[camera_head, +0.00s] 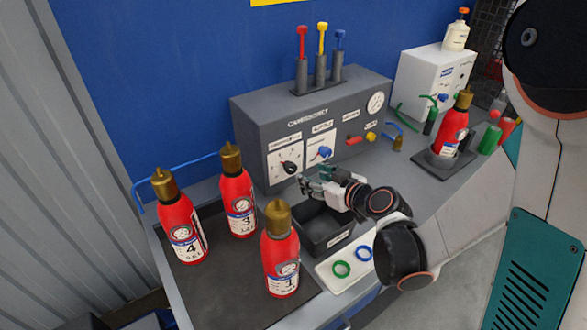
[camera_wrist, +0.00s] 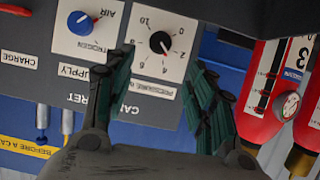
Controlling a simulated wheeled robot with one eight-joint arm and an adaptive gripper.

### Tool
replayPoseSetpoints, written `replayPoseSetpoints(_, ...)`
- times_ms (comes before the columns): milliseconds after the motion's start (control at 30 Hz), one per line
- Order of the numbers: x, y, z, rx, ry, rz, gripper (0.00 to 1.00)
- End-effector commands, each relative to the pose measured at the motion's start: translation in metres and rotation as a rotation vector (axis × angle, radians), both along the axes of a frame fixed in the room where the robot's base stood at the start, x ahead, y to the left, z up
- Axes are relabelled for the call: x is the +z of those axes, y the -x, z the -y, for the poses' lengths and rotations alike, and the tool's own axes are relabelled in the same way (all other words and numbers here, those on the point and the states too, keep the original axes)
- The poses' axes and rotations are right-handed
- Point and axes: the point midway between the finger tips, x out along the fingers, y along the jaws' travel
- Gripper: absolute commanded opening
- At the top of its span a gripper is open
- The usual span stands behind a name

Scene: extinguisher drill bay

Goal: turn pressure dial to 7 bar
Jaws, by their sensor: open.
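The pressure dial, a black knob (camera_head: 289,168) on a white numbered plate, sits at the left of the grey cabinet's front. In the wrist view the dial's knob (camera_wrist: 160,43) shows upside down, with numbers from 0 to 10 around it. I cannot read its exact setting. My gripper (camera_head: 309,183) is in front of the cabinet, just right of and below the dial. In the wrist view my gripper (camera_wrist: 160,75) has its two green-padded fingers spread, with the dial beyond and between them. The fingers appear apart from the knob.
A blue selector knob (camera_head: 325,152) is right of the dial. A round gauge (camera_head: 376,102) is at the cabinet's upper right. Red extinguishers (camera_head: 239,201) stand at left on the bench. A dark bin (camera_head: 340,240) lies below my gripper, beside a white tray (camera_head: 332,283) with rings.

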Motion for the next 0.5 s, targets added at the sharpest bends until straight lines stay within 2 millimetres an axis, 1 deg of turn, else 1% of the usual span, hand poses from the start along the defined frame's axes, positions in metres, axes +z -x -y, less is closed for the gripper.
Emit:
replayPoseSetpoints(33, -0.006, -0.008, -0.006, 0.003, 0.001, 0.0, 0.51)
replayPoseSetpoints(300, -0.027, -0.049, -0.033, 0.003, 0.001, 0.0, 0.51)
replayPoseSetpoints(500, -0.038, -0.073, -0.048, 0.002, 0.001, -0.001, 0.51)
